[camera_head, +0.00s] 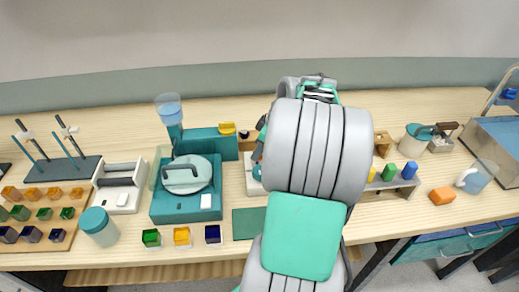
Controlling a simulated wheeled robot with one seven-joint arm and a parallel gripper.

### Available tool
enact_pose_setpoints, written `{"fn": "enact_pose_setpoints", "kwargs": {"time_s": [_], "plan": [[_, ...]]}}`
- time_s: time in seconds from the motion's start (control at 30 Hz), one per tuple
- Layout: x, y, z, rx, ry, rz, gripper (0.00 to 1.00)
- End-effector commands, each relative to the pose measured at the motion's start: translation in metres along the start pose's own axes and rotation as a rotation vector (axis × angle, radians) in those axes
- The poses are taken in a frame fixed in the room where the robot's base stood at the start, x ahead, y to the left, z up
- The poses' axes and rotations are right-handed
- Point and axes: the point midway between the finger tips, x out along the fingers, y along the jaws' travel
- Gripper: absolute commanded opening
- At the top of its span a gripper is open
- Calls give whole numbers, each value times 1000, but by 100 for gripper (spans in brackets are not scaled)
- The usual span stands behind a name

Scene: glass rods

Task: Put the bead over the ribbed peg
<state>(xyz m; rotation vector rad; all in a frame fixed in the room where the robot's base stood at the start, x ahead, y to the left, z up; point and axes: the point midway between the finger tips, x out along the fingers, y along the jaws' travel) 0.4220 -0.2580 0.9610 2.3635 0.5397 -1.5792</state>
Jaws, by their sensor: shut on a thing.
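My arm (317,150) rises through the middle of the view and hides my gripper's jaws, so I cannot see what is between them. A small teal and dark part shows at the arm's left edge, too little to make out. I cannot make out the bead or any peg with clear ribs. A dark rod stand (62,174) at the left bears thin black and teal rods, with small white pieces on them. I cannot tell whether any of these is the ribbed peg.
A teal device with a round lid (187,176), a white-and-teal jar (98,226) and a wooden tray of cubes (52,238) stand at the left. The back strip of the table is mostly clear.

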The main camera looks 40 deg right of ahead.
Motion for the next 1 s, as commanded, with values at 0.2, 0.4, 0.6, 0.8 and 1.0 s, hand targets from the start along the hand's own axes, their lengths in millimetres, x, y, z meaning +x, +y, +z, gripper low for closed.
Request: {"fn": "enact_pose_setpoints", "kwargs": {"time_s": [0.2, 0.4, 0.6, 0.8, 1.0], "plan": [[10, 0, 4, 0, 0, 0, 0], [17, 0, 7, 0, 0, 0, 0], [23, 0, 10, 0, 0, 0, 0], [22, 0, 9, 0, 0, 0, 0], [22, 0, 9, 0, 0, 0, 0]]}}
